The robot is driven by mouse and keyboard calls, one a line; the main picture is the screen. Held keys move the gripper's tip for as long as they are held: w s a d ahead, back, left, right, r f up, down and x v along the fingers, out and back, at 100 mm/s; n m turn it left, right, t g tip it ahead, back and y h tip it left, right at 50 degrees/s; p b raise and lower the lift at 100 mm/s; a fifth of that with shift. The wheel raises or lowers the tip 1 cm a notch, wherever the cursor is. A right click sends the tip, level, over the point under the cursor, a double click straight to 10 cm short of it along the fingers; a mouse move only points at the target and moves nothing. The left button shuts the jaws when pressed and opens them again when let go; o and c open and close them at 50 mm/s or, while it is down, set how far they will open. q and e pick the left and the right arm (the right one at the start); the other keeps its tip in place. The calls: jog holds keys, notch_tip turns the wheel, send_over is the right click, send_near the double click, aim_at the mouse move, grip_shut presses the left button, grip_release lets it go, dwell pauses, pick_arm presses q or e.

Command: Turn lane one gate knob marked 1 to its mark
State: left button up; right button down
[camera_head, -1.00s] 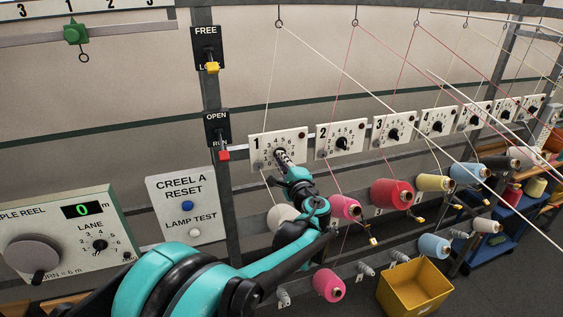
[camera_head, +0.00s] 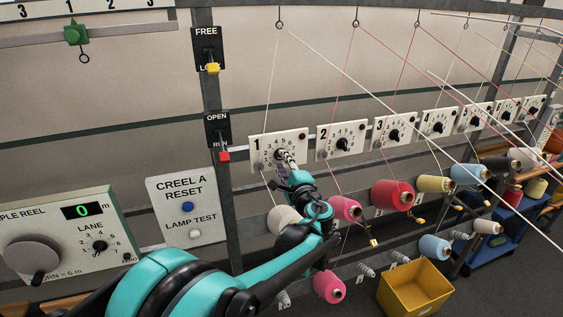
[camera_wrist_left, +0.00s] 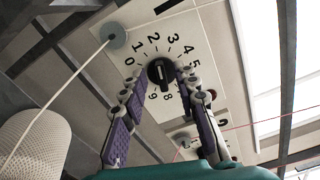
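The lane one knob is a round black knob (camera_wrist_left: 160,73) with a pale line, on a white plate marked 1 (camera_head: 262,153). Numbers from 0 to 9 ring it in the left wrist view. My left gripper (camera_head: 284,158) reaches the plate and hides most of this knob in the head view. In the left wrist view its two fingers (camera_wrist_left: 160,75) stand apart, one on each side of the knob, with a narrow gap visible at the left finger. Whether the right finger touches the knob is unclear. My right gripper is out of view.
Plates with knobs 2 (camera_head: 342,143) and 3 (camera_head: 394,136) continue along the rail to the right. Yarn cones, including a pink one (camera_head: 345,207), sit below. Threads slant across. A red-handled OPEN switch (camera_head: 223,155) is left of plate 1. A yellow bin (camera_head: 414,288) stands lower right.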

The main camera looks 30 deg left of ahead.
pick_arm(q)
jog(key=v, duration=1.1)
jog(key=shift+f, duration=0.1)
jog(key=s+a+f+n+g+h+b, duration=0.1)
jog(key=s+f+n+h+b, duration=0.15)
jog(key=f+b, duration=0.4)
jog(key=s+f+n+g+h+b, duration=0.1)
jog(key=s+f+g+b, duration=0.15)
jog(key=f, duration=0.65)
jog(key=s+d+f+n+h+b, duration=0.2)
jog(key=s+d+f+h+b, duration=0.1)
jog(key=f, duration=0.6)
jog(key=s+d+f+n+h+b, duration=0.3)
jog(key=s+d+f+b, duration=0.3)
jog(key=f+b, duration=0.3)
jog(key=s+d+f+n+g+h+b, duration=0.1)
jog(key=s+d+f+h+b, duration=0.3)
jog(key=f, duration=0.7)
jog(key=s+n+b, duration=0.1)
jog(key=s+b, duration=0.1)
jog(key=shift+n+b, duration=0.3)
jog(key=shift+n, duration=0.05)
jog(key=shift+d+f, duration=0.1)
jog(key=shift+f, duration=0.05)
